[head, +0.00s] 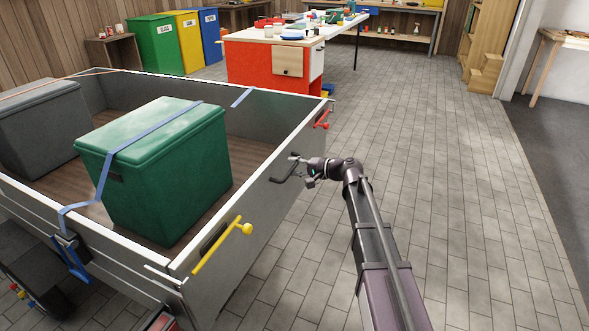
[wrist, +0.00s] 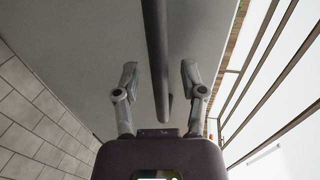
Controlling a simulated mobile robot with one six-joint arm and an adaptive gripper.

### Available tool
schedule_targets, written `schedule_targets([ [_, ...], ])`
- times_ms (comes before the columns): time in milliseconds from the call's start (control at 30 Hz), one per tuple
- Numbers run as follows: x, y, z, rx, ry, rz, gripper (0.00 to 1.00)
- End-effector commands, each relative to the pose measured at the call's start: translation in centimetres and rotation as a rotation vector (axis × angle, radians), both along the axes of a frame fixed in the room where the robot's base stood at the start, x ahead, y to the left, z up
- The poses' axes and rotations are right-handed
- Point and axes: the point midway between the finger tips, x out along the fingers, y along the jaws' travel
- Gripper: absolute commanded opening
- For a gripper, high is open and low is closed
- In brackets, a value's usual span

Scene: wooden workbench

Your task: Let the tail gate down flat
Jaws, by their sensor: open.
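The tail gate (head: 262,191) is the grey panel with a white top edge at the trailer's right end. It stands upright. A yellow latch lever (head: 222,248) is at its near end and a red latch lever (head: 323,118) at its far end. A dark handle bar (head: 284,172) is on the gate's outer face. My gripper (head: 306,171) is open beside this handle. In the wrist view, the dark bar (wrist: 155,55) runs between the two spread fingers of my gripper (wrist: 158,75). I cannot tell whether either finger touches it.
The trailer holds a green chest (head: 150,160) under a blue strap (head: 150,137) and a grey box (head: 38,125). A red workbench (head: 255,68) and several bins stand behind. The tiled floor (head: 430,150) right of the gate is clear except for my arm.

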Motion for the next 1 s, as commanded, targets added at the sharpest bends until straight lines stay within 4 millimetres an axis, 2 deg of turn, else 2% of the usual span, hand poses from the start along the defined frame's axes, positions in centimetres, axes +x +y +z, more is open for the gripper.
schedule_targets([
  [367, 0.09, 0.23, -0.05, 0.000, 0.000, -0.001, 0.54],
  [500, 0.09, 0.22, -0.05, 0.000, 0.000, 0.000, 0.12],
  [533, 0.09, 0.22, -0.05, 0.000, 0.000, 0.000, 0.03],
  [567, 0.09, 0.22, -0.05, 0.000, 0.000, 0.000, 0.00],
  [733, 0.08, -0.13, -0.05, 0.000, 0.000, -0.001, 0.00],
  [1000, -0.15, 0.40, -0.26, 0.010, -0.004, 0.005, 0.00],
])
